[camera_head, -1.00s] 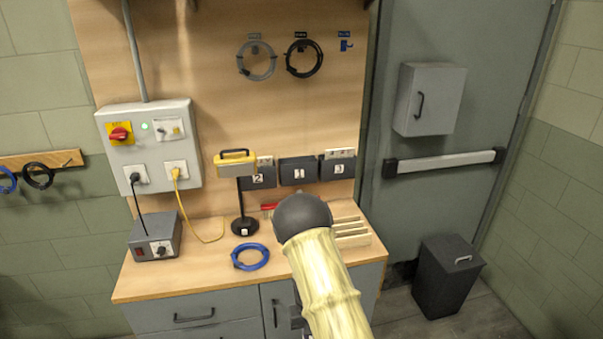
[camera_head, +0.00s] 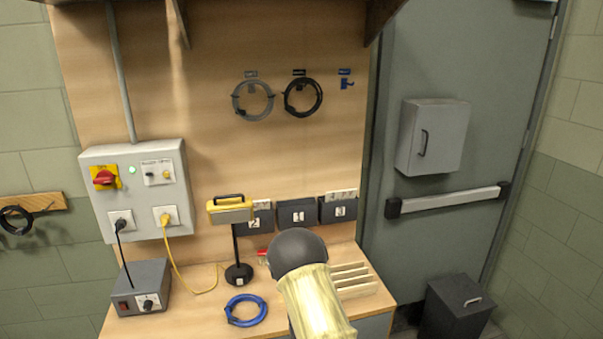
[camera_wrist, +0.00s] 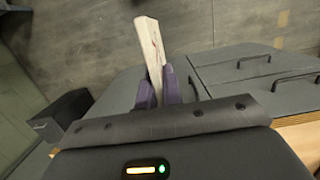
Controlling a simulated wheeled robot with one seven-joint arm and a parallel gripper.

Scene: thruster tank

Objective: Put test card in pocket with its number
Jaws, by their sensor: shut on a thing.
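My gripper (camera_wrist: 168,90) is shut on a pale test card (camera_wrist: 151,50), seen nearly edge-on in the wrist view, with faint reddish marks; its number cannot be read. The card is above the floor, beside the cabinet front. In the head view my arm hides gripper and card. Three dark pockets hang on the board: pocket 2 (camera_head: 259,224) at left, pocket 1 (camera_head: 297,224) in the middle, pocket 3 (camera_head: 346,213) at right. Pale pieces show above pockets 2 and 3.
A slotted wooden rack (camera_head: 352,280) is on the bench, right of my arm. A yellow lamp (camera_head: 230,211) on a black stand is close to pocket 2. A blue cable coil (camera_head: 245,311) and a grey box (camera_head: 141,288) are at left. A dark bin (camera_head: 455,308) stands by the door.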

